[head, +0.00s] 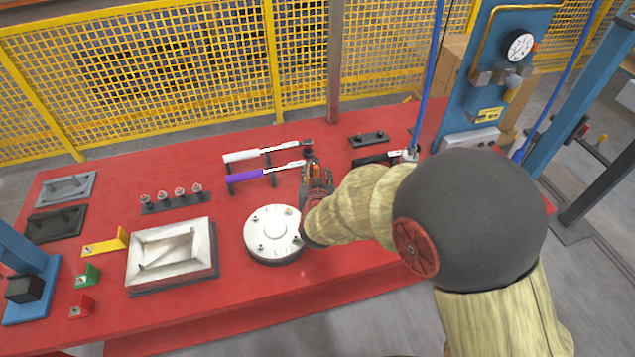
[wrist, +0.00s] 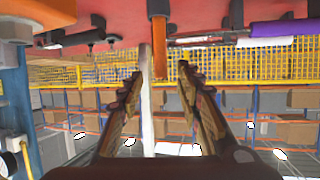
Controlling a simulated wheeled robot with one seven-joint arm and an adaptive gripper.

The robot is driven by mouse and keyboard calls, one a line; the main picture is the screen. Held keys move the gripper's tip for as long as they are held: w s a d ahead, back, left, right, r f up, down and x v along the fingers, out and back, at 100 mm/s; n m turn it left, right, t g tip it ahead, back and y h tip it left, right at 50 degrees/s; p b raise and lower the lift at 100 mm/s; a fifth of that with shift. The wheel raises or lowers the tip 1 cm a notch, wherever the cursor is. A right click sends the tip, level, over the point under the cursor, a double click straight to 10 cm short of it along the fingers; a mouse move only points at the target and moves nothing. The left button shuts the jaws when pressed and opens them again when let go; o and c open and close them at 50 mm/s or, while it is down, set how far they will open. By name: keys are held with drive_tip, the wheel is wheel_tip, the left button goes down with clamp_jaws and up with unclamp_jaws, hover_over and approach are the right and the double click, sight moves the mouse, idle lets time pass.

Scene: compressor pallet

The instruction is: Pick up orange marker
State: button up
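In the head view a small orange patch (head: 316,170) shows at my gripper, mostly hidden by the fingers. In the head view my gripper (head: 317,168) is low over the red table, behind the round white flange.
On the red table (head: 340,255) are the white flange (head: 272,232), the purple-handled wrench (head: 246,177), the white-handled wrench (head: 242,155) and a rectangular metal tray (head: 132,268). A blue column with a gauge (head: 519,46) stands right. Yellow fencing (head: 200,70) closes the back.

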sight(316, 171)
drive_tip(key=x, duration=0.2)
drive_tip(key=b+x, duration=0.1)
drive_tip(key=x, duration=0.1)
drive_tip(key=shift+f, duration=0.3)
drive_tip(key=shift+c, duration=0.8)
drive_tip(key=c, duration=0.7)
clamp_jaws()
